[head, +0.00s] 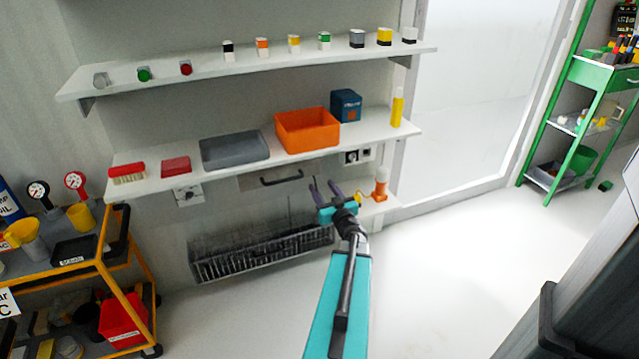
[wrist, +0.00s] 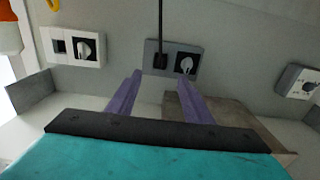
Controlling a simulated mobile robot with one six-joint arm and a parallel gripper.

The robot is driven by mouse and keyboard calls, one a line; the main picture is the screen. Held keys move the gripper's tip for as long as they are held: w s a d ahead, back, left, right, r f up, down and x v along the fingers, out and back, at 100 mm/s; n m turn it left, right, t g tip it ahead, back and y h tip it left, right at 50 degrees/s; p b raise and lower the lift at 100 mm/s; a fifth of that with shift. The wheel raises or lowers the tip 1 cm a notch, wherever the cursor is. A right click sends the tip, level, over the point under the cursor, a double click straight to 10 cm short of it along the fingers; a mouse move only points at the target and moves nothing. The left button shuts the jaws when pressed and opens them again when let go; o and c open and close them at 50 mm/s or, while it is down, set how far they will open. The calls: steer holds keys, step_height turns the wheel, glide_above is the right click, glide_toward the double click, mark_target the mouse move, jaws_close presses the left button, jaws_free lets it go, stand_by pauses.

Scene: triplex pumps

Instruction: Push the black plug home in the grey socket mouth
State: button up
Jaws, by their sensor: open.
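A grey socket plate (wrist: 150,47) is on the wall in the upper middle of the wrist view. The small black plug (wrist: 160,62) is at its left half, with a dark cable running to the picture's top edge. I cannot tell how deep the plug sits; the socket mouth is hidden behind it. A white knob on a black square is beside it on the same plate. My gripper (wrist: 160,75) is open, its purple fingers apart and pointing at the plate, with nothing visibly held. The gripper also shows in the head view (head: 324,187), below the lower shelf.
A white plate (wrist: 73,46) with an opening and a knob is left in the wrist view; another grey plate (wrist: 298,83) is right. The lower shelf (head: 225,172), carrying an orange bin (head: 307,131), is above my gripper. An orange-and-white bottle (head: 380,184) stands close by, right.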

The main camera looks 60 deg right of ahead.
steer(key=shift+v, duration=1.9)
steer(key=shift+p, duration=0.3)
